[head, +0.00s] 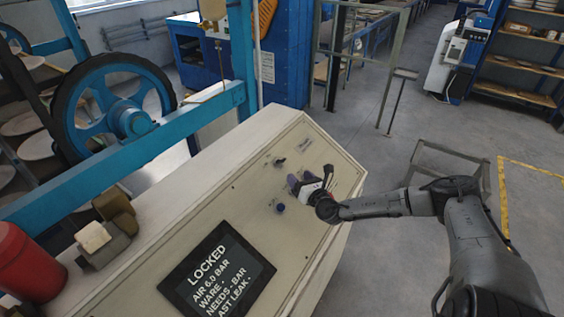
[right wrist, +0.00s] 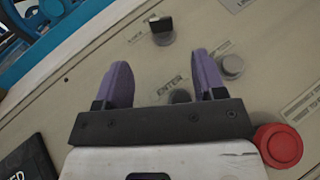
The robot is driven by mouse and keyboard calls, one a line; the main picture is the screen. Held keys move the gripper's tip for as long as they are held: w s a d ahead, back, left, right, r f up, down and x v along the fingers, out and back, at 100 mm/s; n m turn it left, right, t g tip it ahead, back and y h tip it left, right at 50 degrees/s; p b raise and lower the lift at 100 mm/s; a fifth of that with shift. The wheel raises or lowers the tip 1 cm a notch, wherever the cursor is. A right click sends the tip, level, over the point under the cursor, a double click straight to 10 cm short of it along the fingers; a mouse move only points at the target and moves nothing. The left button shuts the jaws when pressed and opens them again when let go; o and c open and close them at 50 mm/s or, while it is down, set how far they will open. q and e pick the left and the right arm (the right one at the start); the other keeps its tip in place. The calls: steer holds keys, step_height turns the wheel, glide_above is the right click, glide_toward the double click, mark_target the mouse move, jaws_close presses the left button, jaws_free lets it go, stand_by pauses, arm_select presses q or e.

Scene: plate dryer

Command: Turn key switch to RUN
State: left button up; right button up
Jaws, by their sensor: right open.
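The pale control panel (head: 240,205) slopes across the middle of the head view. A dark raised switch (head: 279,162), which looks like the key switch, sits near its upper edge. In the right wrist view the switch (right wrist: 161,28) has a black flat handle on a round base, with small labels too blurred to read. My right gripper (head: 299,181) is over the panel, its purple fingers apart and empty. In the right wrist view the gripper (right wrist: 162,75) lies below the switch in the picture, not around it. My left gripper is not in view.
The panel screen (head: 218,270) reads LOCKED. A grey knob (right wrist: 231,66), a dark button (right wrist: 180,97) near the word ENTER and a red button (right wrist: 278,146) are close to my right gripper. A blue frame and wheel (head: 115,112) stand behind the panel.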

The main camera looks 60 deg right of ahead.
mark_target(283, 160)
steer(key=b+x, duration=0.1)
steer(key=x, duration=0.9)
steer(key=shift+x, duration=0.85)
steer(key=shift+w+d, duration=0.1)
steer(key=shift+w, duration=0.1)
steer(key=shift+c, duration=0.5)
